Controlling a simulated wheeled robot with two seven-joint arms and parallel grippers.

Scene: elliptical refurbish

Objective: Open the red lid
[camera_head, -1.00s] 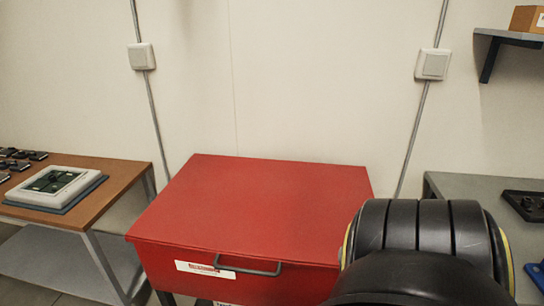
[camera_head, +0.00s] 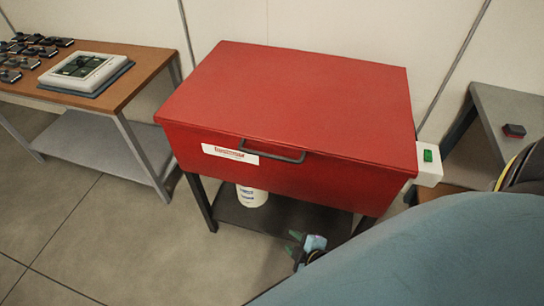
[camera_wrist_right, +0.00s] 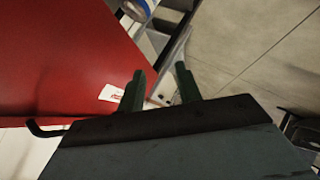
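The red lid (camera_head: 300,90) is down on a red box-shaped unit (camera_head: 320,172) standing on dark legs. A dark bar handle (camera_head: 272,155) runs along the lid's front edge beside a white label. My right gripper (camera_head: 292,243) is low in front of the unit, below the handle and apart from it. In the right wrist view its two dark green fingers (camera_wrist_right: 160,84) are spread with nothing between them. The red unit (camera_wrist_right: 60,60) and the handle (camera_wrist_right: 42,131) show to the left there. My left gripper is in neither view.
A white bucket (camera_head: 252,196) stands on the shelf under the unit. A white switch box (camera_head: 429,165) with a green switch is on its right side. A wooden-topped table (camera_head: 130,60) is at left, a grey table (camera_head: 510,105) at right. The floor in front is clear.

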